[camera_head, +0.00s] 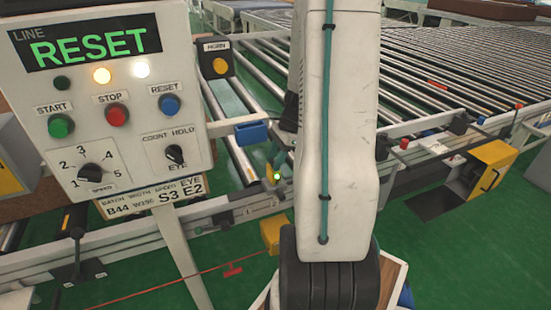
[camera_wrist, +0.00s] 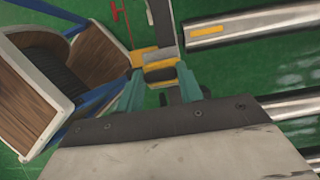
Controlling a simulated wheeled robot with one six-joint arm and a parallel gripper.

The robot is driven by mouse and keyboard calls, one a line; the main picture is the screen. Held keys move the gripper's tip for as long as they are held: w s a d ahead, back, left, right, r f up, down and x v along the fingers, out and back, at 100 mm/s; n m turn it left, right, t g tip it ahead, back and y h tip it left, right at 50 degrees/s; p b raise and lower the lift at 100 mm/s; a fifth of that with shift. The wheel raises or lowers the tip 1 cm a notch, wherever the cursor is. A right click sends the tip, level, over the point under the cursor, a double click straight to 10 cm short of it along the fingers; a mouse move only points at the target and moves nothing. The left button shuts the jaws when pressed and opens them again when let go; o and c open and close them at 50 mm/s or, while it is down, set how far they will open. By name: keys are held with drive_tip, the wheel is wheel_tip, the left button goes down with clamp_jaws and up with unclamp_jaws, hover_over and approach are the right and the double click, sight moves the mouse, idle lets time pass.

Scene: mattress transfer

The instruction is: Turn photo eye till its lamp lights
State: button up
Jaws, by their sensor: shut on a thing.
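The photo eye (camera_wrist: 160,74) is a small yellow and grey block between my teal fingertips in the wrist view. My gripper (camera_wrist: 160,83) is shut on it. In the head view, the eye sits at the near rail of the roller conveyor, partly hidden by my arm. A small green lamp (camera_head: 277,177) glows there, beside the fingers of my gripper (camera_head: 278,160). The exact facing of the eye is hard to tell.
A control panel (camera_head: 190,88) at the left shows RESET in green, with one amber and one white lamp lit. The roller conveyor (camera_head: 455,75) runs behind. A yellow box (camera_head: 490,170) stands at the right. A red cord (camera_head: 190,284) crosses low over the green floor.

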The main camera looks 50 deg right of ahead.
drive_tip(key=o, duration=1)
drive_tip(key=v, duration=0.7)
drive_tip(key=shift+d+r, duration=0.1)
drive_tip(key=shift+r, duration=0.3)
drive_tip(key=shift+s, duration=0.1)
